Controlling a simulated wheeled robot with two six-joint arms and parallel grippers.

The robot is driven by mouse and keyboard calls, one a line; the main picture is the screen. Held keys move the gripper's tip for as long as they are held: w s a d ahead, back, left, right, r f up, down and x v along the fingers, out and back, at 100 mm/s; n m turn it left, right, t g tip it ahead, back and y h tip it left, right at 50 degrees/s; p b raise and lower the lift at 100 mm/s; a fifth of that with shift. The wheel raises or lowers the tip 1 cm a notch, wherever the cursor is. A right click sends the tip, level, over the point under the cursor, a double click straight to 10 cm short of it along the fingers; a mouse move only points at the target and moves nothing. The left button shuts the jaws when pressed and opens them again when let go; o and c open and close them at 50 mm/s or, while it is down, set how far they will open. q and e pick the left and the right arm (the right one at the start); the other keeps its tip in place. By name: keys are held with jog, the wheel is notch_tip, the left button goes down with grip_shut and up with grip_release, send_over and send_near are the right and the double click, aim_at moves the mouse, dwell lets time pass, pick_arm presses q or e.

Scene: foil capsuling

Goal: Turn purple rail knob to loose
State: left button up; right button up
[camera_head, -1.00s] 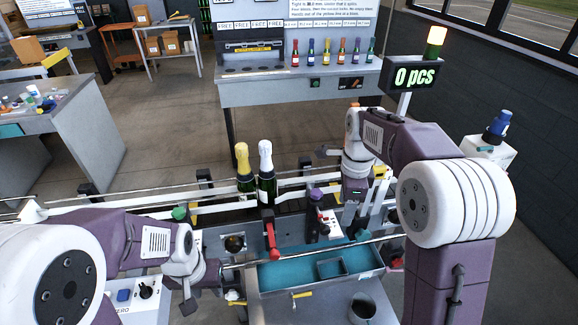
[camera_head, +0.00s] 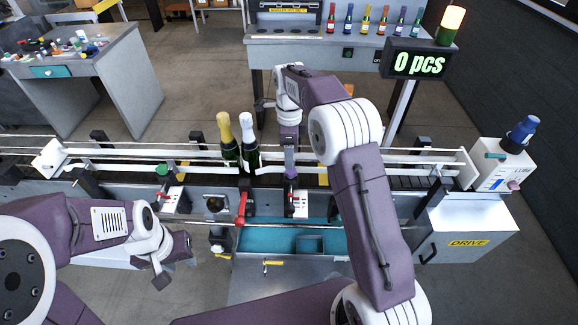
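The purple rail knob (camera_head: 290,172) shows as a small purple shape on the near side of the conveyor, right of the two bottles. My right gripper (camera_head: 290,148) points down directly above it, in line with it. Its fingers are too small and dark to tell whether they touch the knob or are open. My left gripper (camera_head: 172,264) hangs over the front left of the machine, far from the knob. Its finger gap is not clear.
A gold-topped bottle (camera_head: 226,142) and a white-topped bottle (camera_head: 250,145) stand on the conveyor. A green knob (camera_head: 162,169) is to the left. A red lever (camera_head: 241,208) and teal tray (camera_head: 268,241) are in front. The display (camera_head: 419,65) reads "0 pcs".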

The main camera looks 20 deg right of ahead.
aim_at(291, 174)
jog(key=f, duration=0.4)
jog(key=f+p, duration=0.1)
jog(key=f, duration=0.1)
jog(key=shift+d+f, duration=0.15)
jog(key=shift+d, duration=0.25)
jog(key=shift+a+f, duration=0.15)
jog(key=shift+f, duration=0.2)
grip_shut()
